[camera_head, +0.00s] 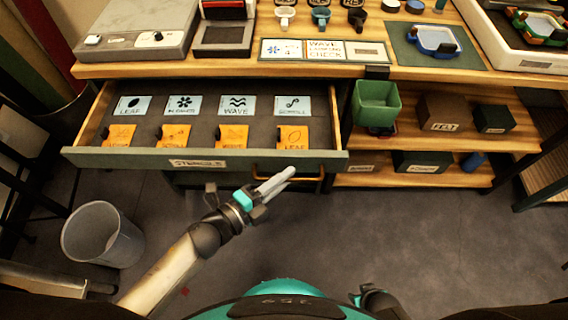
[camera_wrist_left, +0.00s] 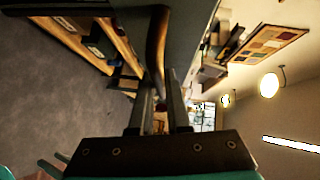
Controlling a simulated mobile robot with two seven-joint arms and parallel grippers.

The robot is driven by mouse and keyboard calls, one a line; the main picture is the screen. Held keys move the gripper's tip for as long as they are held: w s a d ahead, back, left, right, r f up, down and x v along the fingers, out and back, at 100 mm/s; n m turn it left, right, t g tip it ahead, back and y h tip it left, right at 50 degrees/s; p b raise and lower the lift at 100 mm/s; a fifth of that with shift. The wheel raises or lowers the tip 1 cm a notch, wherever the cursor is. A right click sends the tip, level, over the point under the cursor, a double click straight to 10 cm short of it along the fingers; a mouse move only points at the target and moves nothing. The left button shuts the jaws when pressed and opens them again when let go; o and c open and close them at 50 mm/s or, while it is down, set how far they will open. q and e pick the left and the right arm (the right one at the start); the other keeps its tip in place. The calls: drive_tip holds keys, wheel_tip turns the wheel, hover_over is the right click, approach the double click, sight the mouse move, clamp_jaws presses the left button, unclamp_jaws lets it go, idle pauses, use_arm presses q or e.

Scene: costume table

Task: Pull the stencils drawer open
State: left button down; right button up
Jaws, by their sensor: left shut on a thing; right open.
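The stencils drawer (camera_head: 215,162) is pulled out from under the table top, its grey-green front labelled STENCILS. Inside are labelled cards and several orange stencils (camera_head: 232,136). The brass handle (camera_head: 312,179) is on the right part of the drawer front. My left gripper (camera_head: 284,177) is at this handle, its fingers shut on it. In the left wrist view the handle (camera_wrist_left: 156,50) runs as a brown bar between the two fingers (camera_wrist_left: 160,115). My right gripper (camera_head: 372,298) is at the bottom edge, open, away from the drawer and partly cut off.
A grey waste bin (camera_head: 103,235) stands on the floor left of my left arm. Right of the drawer are shelves (camera_head: 440,173) with a green bin (camera_head: 377,104) and dark boxes. The table top (camera_head: 235,68) holds machines, stamps and trays. The floor in front is clear.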

use_arm(q)
drive_tip(key=shift+s, duration=1)
use_arm(e)
drive_tip(key=shift+s+d, duration=0.15)
drive_tip(key=shift+s, duration=0.55)
use_arm(q)
drive_tip(key=c, duration=0.9)
unclamp_jaws()
drive_tip(key=shift+a, duration=0.1)
drive_tip(key=p+v, duration=0.2)
drive_tip(key=v, duration=1.3)
drive_tip(key=shift+s+p, duration=0.15)
drive_tip(key=shift+p, duration=0.2)
use_arm(e)
drive_tip(key=s, duration=0.2)
drive_tip(key=s+d, duration=0.1)
drive_tip(key=shift+s+r, duration=0.3)
drive_tip(key=shift+r, duration=0.05)
